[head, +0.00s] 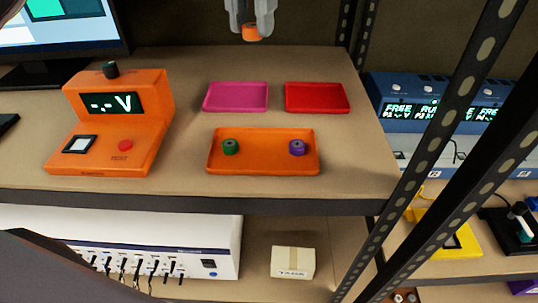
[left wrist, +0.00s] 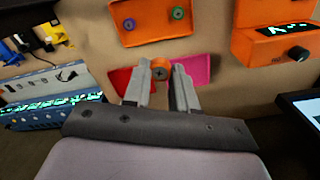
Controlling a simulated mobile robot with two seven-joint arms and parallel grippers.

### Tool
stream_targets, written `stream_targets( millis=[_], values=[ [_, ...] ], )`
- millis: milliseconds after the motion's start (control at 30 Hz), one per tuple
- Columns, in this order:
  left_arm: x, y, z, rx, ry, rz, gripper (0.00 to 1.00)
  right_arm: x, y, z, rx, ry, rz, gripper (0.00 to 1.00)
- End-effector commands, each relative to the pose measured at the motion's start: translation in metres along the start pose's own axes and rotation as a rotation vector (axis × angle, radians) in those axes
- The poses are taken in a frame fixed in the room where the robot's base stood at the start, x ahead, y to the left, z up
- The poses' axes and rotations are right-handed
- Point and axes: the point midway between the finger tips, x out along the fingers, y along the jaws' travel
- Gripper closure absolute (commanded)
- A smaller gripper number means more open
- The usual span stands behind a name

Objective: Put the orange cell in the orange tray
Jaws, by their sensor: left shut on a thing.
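My left gripper (head: 252,30) comes down from the top of the head view, shut on the orange cell (head: 252,33). The cell is held above the back of the shelf, behind the pink and red trays. In the left wrist view the orange cell (left wrist: 161,70) sits between the fingertips of the left gripper (left wrist: 160,78). The orange tray (head: 263,166) lies nearer the front edge and holds a green cell (head: 230,147) at its left and a purple cell (head: 297,148) at its right. The middle of the tray is bare. My right gripper is not in view.
A pink tray (head: 236,97) and a red tray (head: 317,97) lie behind the orange tray. An orange voltmeter (head: 120,115) stands to the left, with a monitor (head: 65,30) behind it. Metal rack posts (head: 440,110) rise on the right.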

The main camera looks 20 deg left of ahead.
Motion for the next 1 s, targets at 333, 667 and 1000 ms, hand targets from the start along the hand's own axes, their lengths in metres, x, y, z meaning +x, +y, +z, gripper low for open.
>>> stream_targets(
  millis=[333, 667, 1000],
  values=[
    [-0.004, 0.022, 0.019, 0.039, -0.006, -0.011, 0.91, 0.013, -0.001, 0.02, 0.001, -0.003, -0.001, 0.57],
    [0.083, 0.021, 0.019, 0.039, -0.006, -0.009, 0.91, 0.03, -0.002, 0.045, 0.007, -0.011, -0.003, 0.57],
    [0.127, 0.02, 0.018, 0.035, 0.0, -0.011, 0.91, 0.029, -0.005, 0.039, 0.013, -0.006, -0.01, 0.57]
  ],
)
